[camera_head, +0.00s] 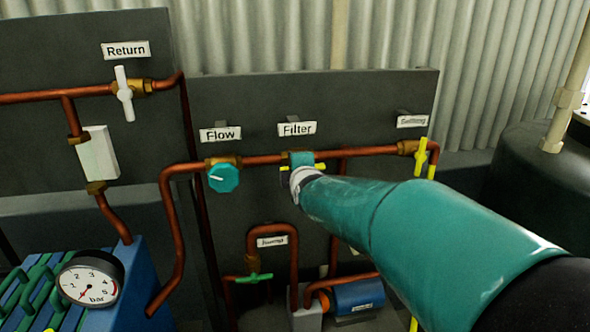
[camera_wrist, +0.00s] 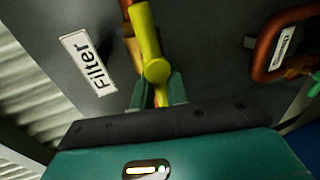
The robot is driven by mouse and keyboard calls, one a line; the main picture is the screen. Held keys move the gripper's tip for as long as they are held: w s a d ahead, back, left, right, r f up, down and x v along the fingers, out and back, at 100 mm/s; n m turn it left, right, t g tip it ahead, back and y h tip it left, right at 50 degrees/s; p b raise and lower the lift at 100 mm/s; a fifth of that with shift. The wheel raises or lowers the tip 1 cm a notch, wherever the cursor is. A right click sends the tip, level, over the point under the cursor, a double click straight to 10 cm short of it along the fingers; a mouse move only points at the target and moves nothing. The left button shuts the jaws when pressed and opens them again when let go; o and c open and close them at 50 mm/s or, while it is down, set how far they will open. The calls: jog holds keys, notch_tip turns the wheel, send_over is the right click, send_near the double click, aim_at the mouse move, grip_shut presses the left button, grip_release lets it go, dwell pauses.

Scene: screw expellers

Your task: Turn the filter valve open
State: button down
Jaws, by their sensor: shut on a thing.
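The filter valve has a yellow bar handle, shown close up in the wrist view (camera_wrist: 148,35) under the white "Filter" label (camera_wrist: 88,66). In the head view only the handle's ends (camera_head: 320,167) show on either side of my gripper. There the handle lies about level, roughly along the copper pipe. My gripper (camera_wrist: 159,90) is shut on the filter valve handle, with one teal finger on each side of it near its hub. In the head view my gripper (camera_head: 301,162) and arm hide the handle's middle.
A teal round Flow knob (camera_head: 223,178) is left of the filter valve, and another yellow valve handle (camera_head: 421,156) is at right. Below are a green valve handle (camera_head: 254,278) and a blue pump (camera_head: 357,297). A pressure gauge (camera_head: 88,281) is at lower left.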

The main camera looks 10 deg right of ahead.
dwell(0.3)
jog(key=c, duration=1.5)
grip_release()
jog(key=shift+s, duration=0.1)
jog(key=shift+o, duration=0.2)
jog(key=v, duration=1.3)
jog(key=shift+s, duration=0.3)
jog(key=s+d+f+m+g, duration=0.1)
jog(key=s+f+m+g, duration=0.3)
jog(key=s+m, duration=0.5)
jog(key=s+f+m+g, duration=0.5)
jog(key=s+f+m, duration=0.3)
jog(key=s, duration=0.3)
jog(key=shift+s+d+f+m, duration=0.25)
jog(key=shift+d+m, duration=0.1)
jog(key=shift+m, duration=0.15)
